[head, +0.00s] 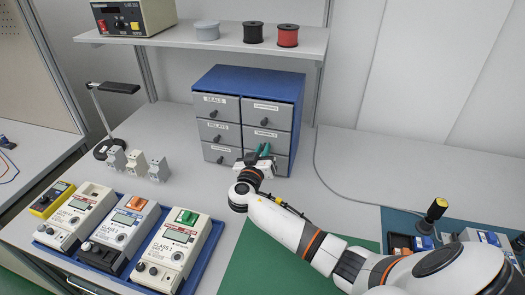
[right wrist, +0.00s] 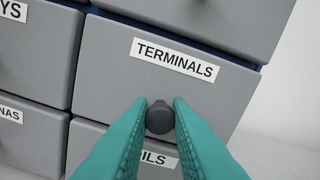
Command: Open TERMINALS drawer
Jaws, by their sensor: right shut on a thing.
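A blue cabinet (head: 299,92) with grey labelled drawers stands at the back of the bench. The TERMINALS drawer (right wrist: 115,72) is in the right column, middle row; in the head view (head: 258,133) its lower part is hidden behind my gripper. It looks about flush with the drawers around it. My right gripper (head: 263,152) is in front of it. In the right wrist view its teal fingers (right wrist: 160,122) are shut on the drawer's dark round knob (right wrist: 160,115), one on each side. My left gripper is not in view.
The SEALS drawer (head: 214,106) and RELAYS drawer (head: 217,133) are on the left. A blue tray (head: 214,232) with several meters lies front left. A shelf (head: 220,42) hangs above the cabinet. The bench right of the cabinet is mostly clear except a cable.

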